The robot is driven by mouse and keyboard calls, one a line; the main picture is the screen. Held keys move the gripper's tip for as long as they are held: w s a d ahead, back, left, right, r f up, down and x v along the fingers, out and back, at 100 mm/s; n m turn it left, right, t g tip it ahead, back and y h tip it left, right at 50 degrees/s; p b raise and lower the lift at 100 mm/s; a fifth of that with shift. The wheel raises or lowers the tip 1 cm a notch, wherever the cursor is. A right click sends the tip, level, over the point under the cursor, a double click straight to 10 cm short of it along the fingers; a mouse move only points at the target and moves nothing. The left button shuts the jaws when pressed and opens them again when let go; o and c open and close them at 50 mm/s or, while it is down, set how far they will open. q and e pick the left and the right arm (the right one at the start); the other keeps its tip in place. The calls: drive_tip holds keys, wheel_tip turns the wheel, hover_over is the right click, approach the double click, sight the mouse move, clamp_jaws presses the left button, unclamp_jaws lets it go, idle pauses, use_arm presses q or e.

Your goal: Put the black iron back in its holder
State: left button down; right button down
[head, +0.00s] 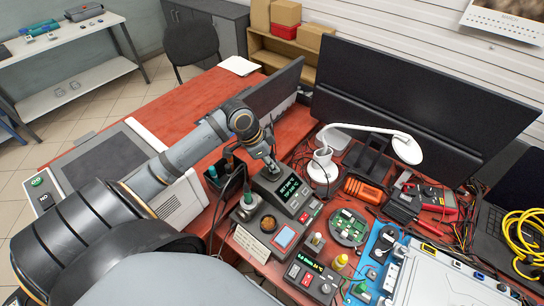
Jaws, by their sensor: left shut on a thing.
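My left gripper (269,161) reaches in from the left and points down over the rear of a dark soldering station (287,191) with a lit green display. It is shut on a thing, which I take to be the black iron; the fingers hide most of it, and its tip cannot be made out. To the left of the gripper stands a dark holder (213,174) with a green rim and a dark handle rising beside it. A second holder (247,206) with a pale and green top stands in front, left of the station. My right gripper is not in view.
A white lamp (385,137) arches behind the station. A second display unit (310,275), a round green circuit board (348,227), an orange tool (364,191) and small bottles crowd the front and right. Dark cables loop near the holders. The red desk (195,105) is clearer at the back left.

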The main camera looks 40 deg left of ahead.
use_arm(q)
drive_tip(key=c, duration=1.2)
unclamp_jaws()
drive_tip(key=shift+o, duration=0.2)
drive_tip(key=o, duration=0.5)
drive_tip(key=shift+o, duration=0.2)
drive_tip(key=p+v, duration=0.5)
drive_tip(key=p, duration=0.3)
drive_tip(key=shift+r, duration=0.3)
